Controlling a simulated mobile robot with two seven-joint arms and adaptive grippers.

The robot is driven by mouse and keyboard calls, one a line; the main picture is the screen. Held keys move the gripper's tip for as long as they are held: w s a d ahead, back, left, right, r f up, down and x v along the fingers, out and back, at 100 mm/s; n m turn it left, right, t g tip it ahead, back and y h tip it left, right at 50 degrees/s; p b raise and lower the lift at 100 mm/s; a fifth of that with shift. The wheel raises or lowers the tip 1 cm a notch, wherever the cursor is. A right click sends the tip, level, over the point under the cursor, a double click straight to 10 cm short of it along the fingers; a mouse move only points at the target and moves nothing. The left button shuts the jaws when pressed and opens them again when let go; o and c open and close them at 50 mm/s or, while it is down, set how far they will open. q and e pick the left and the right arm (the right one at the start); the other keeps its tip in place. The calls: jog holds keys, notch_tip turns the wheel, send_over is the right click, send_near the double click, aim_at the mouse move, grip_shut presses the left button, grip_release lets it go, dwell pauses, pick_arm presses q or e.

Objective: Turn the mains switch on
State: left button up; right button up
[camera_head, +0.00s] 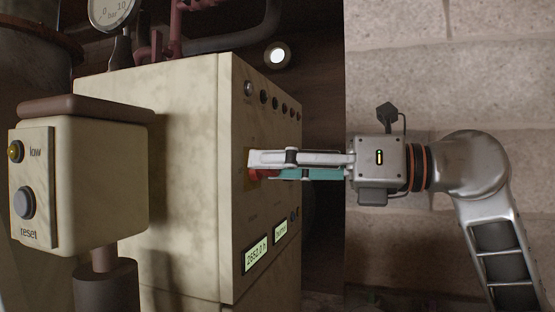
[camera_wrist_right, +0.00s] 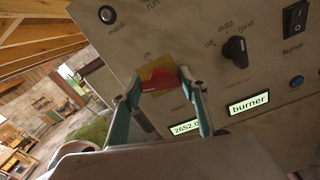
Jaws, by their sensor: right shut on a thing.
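The mains switch is a red handle (camera_wrist_right: 158,82) on a yellow plate (camera_wrist_right: 146,99), set in the front of a cream cabinet (camera_head: 147,92). In the head view its red edge (camera_head: 256,177) shows below my right gripper (camera_head: 256,161). In the right wrist view my right gripper (camera_wrist_right: 160,84) has a fingertip on each side of the handle and is shut on it. The handle lies roughly crosswise between the fingertips in that view. The "mains" lamp (camera_wrist_right: 107,14) looks dark. My left gripper is not in view.
Beside the switch are an off/auto/hand knob (camera_wrist_right: 235,48), a black burner switch (camera_wrist_right: 295,18), a blue button (camera_wrist_right: 296,81) and a lit "burner" display (camera_wrist_right: 249,102). A box with a reset button (camera_head: 25,203) stands left of the cabinet. A stone wall (camera_head: 450,75) is behind my right arm.

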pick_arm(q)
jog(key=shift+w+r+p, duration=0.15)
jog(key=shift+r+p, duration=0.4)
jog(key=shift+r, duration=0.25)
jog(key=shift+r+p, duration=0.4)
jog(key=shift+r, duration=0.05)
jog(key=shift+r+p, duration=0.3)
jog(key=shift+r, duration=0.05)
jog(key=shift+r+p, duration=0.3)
pick_arm(e)
jog(key=shift+w+d+f+m, duration=0.1)
jog(key=shift+m, duration=3.7)
jog(key=shift+w+f+m, duration=0.1)
jog(key=shift+m, duration=3.7)
jog(key=shift+o, duration=0.2)
jog(key=o, duration=1.1)
jog(key=shift+c, duration=0.2)
